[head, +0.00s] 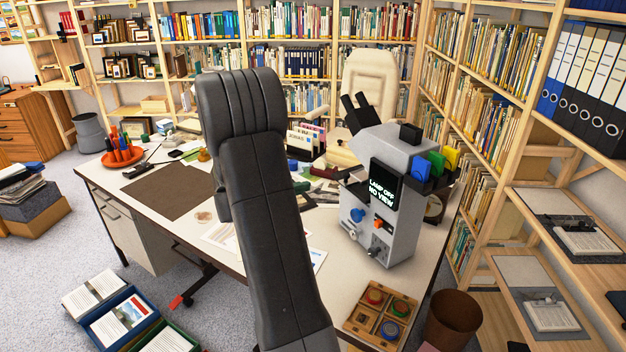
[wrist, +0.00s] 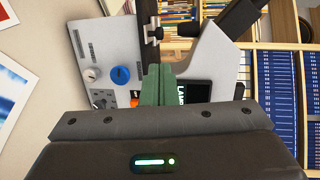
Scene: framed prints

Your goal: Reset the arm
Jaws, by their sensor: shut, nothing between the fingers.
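My gripper (wrist: 158,84) shows in the wrist view as two greenish fingers pressed together, with nothing between them. The fingers point toward the front of a grey microscope-like device (wrist: 110,45), which appears turned on its side in that view. I cannot tell how far apart they are. In the head view my black folded arm rises through the middle of the picture, and my gripper is hidden behind it. The device (head: 403,235) stands upright on the desk, right of my arm. Its screen (head: 384,186) reads "LAMP OFF NO VIEW".
The white desk (head: 285,278) carries a wooden tray (head: 362,327) with round coloured pieces, a brown mat (head: 160,191) and an orange pen holder (head: 122,157). Loose papers lie near my arm. Bookshelves stand behind and right. A brown bin (head: 453,318) and book boxes (head: 123,322) are on the floor.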

